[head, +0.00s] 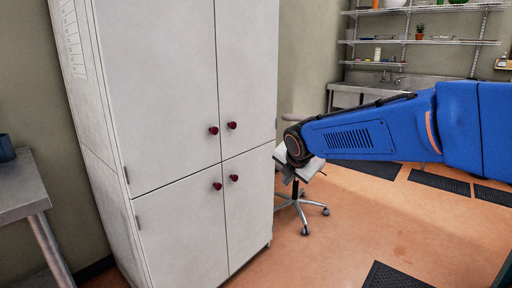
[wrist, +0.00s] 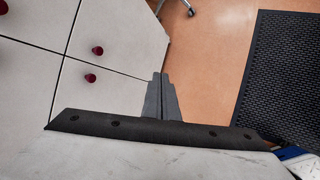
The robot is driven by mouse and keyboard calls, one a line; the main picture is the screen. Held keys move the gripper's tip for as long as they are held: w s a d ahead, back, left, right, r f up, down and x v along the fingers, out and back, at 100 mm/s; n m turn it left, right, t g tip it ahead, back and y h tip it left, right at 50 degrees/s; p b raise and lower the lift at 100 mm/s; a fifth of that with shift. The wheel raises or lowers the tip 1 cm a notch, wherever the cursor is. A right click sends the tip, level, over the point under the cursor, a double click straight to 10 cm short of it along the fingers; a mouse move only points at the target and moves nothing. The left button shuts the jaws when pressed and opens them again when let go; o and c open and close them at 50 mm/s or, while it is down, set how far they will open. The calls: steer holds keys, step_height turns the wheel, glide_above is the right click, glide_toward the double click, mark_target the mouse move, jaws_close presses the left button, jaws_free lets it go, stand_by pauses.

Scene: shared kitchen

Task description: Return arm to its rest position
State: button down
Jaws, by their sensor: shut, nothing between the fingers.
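My arm, in blue covers, reaches in from the right of the head view and ends in front of the office chair. My gripper's fingers are not clear in the head view. In the wrist view my gripper (wrist: 161,98) shows as two dark grey fingers pressed together, with nothing between them. The fingers are in the air near the right edge of the white cabinet, over the orange floor, and hold no object.
A tall white cabinet (head: 165,90) with dark red knobs stands left, its doors shut. A wheeled chair (head: 300,203) stands beside it. A metal table (head: 25,188) is at far left. Black mats (wrist: 285,80) lie on the floor. Shelves (head: 425,42) hang at the back.

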steer(key=s+d+f+m+g, duration=0.1)
steer(key=s+d+m, duration=0.55)
steer(key=s, duration=0.25)
steer(key=s+d+f+m+h, duration=0.1)
steer(key=s+d+m, duration=0.4)
steer(key=s+m, duration=0.25)
steer(key=s+d+f+m+g, duration=0.1)
steer(key=s+d+m, duration=0.45)
steer(key=s, duration=0.45)
steer(key=s+d+f+m+g, duration=0.1)
steer(key=s+f+m, duration=0.4)
steer(key=s+m, duration=0.3)
steer(key=s, duration=0.2)
steer(key=shift+s+d+m, duration=0.35)
steer(key=shift+s+d, duration=0.05)
